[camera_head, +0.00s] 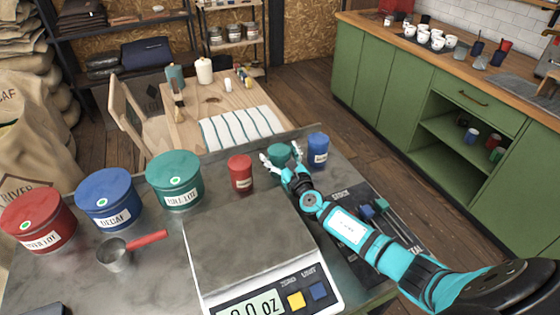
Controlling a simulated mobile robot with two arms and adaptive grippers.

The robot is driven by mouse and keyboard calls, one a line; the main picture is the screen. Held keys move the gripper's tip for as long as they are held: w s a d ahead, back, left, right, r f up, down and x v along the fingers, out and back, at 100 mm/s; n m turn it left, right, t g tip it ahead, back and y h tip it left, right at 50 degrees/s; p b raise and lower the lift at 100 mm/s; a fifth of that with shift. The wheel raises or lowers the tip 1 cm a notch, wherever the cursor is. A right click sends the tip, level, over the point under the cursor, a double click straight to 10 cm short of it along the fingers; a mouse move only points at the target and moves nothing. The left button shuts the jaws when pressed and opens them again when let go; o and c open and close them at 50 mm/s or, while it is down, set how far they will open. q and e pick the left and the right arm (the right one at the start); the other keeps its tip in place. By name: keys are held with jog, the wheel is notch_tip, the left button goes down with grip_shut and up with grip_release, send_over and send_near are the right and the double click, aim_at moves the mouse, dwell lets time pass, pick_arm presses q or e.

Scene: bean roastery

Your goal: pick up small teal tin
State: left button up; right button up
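The small teal tin (279,152) stands on the grey counter between a small red tin and a small blue tin. My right gripper (280,156) is at the teal tin, coming from the front right. Its fingers are spread, one on each side of the tin, and look open; I cannot tell whether they touch it. The gripper hides the tin's lower front. My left gripper is not in view.
The small red tin (240,173) is close on the left and the small blue tin (317,150) close on the right. A scale (250,240) lies in front. Large red (38,220), blue (109,200) and teal (175,180) canisters and a scoop (115,254) stand left.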

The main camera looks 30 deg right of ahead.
jog(key=c, duration=1.1)
jog(key=shift+r, duration=0.1)
